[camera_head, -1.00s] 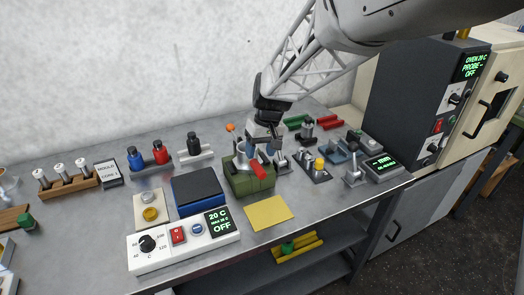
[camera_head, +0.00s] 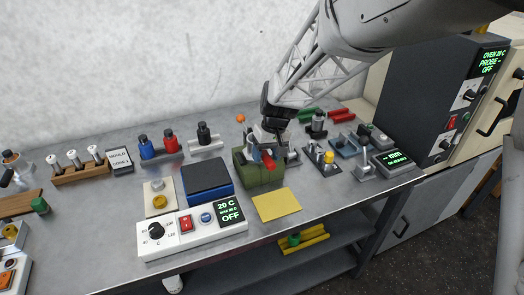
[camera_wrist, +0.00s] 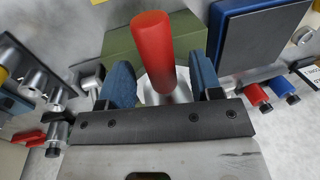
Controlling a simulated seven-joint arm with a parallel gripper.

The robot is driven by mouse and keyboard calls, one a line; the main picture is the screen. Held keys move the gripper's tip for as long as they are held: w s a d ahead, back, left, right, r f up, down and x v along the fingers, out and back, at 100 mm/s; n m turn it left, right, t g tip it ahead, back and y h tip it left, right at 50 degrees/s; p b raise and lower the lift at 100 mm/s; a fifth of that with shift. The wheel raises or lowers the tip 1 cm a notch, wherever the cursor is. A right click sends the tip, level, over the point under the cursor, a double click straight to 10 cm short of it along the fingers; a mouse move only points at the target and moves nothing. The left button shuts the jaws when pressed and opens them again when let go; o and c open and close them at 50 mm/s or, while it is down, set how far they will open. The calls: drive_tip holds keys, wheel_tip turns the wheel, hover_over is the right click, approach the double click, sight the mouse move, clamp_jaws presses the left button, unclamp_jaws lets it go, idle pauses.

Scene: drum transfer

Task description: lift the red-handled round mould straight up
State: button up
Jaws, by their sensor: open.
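The mould's red handle (camera_wrist: 153,50) stands up between the two blue fingers of my gripper (camera_wrist: 162,78) in the wrist view. The fingers are open, with a gap on each side of it. Under the handle, a pale round metal part (camera_wrist: 152,88) shows partly behind the gripper. In the head view the red handle (camera_head: 268,159) shows just below my gripper (camera_head: 270,146), over the green block (camera_head: 262,178). The block also shows in the wrist view (camera_wrist: 122,42). My gripper hides much of the mould.
A blue box with a dark top (camera_head: 207,180) stands close left of the green block. A lever with an orange ball (camera_head: 241,118) rises behind it. Metal fixtures (camera_head: 324,160) stand close on the right. A yellow sheet (camera_head: 276,204) lies in front.

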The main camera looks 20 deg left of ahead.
drive_tip(key=shift+s+a+f, duration=0.15)
drive_tip(key=shift+f, duration=0.6)
drive_tip(key=shift+s+a+f, duration=0.1)
drive_tip(key=shift+s+f, duration=0.05)
drive_tip(key=shift+f, duration=0.6)
drive_tip(key=shift+c, duration=0.4)
clamp_jaws()
